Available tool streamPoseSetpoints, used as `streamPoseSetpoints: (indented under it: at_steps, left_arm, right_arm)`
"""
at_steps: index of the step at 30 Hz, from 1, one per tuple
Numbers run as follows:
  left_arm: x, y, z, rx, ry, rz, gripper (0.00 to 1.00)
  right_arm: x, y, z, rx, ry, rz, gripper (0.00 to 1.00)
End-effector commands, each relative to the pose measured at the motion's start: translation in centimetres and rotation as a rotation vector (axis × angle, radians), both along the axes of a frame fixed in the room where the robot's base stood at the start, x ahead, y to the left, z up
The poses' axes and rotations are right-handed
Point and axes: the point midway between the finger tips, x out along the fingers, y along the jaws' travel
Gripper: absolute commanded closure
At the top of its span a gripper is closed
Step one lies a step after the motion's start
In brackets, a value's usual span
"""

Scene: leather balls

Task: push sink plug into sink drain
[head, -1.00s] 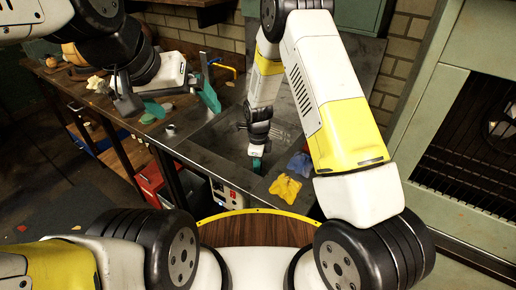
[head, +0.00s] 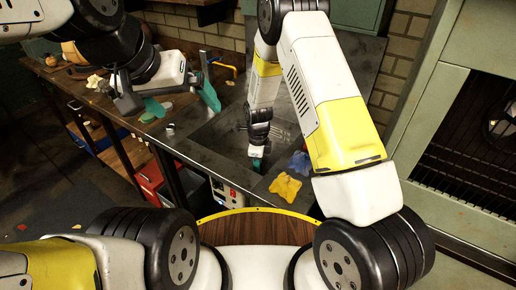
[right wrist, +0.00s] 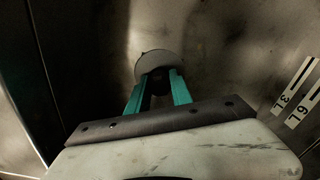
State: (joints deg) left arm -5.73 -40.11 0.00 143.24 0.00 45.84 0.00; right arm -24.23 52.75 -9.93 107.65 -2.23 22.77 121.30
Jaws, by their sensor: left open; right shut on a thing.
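The sink plug (right wrist: 157,62) shows in the right wrist view as a round grey disc at the fingertips, against the dull metal of the sink. My right gripper (right wrist: 158,80) is shut on it with its teal fingers; a dark part shows between them. In the head view my right gripper (head: 257,164) points down into the sink basin (head: 225,140), low near its front side. The drain cannot be made out, and the plug is hidden there. My left gripper (head: 182,101) is open and empty over the counter left of the sink.
A yellow cloth (head: 286,187) and a blue cloth (head: 300,162) lie on the counter's front edge, right of my right gripper. A small metal cup (head: 170,130) stands left of the sink. A red box (head: 149,180) is under the counter.

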Motion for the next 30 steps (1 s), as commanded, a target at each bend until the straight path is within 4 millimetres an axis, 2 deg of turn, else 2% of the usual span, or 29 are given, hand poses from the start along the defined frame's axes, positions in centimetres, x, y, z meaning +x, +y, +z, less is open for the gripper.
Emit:
streamPoseSetpoints:
  at_steps: [21, 30]
  left_arm:
    - [0.0, 0.0, 0.0, 0.0, 0.0, 0.0, 0.0]
    - [0.0, 0.0, 0.0, 0.0, 0.0, 0.0, 0.0]
  right_arm:
    - [-0.1, 0.0, -1.5, -0.001, 0.001, 0.0, 1.0]
    - [-0.1, 0.0, -1.5, 0.0, 0.001, -0.001, 1.0]
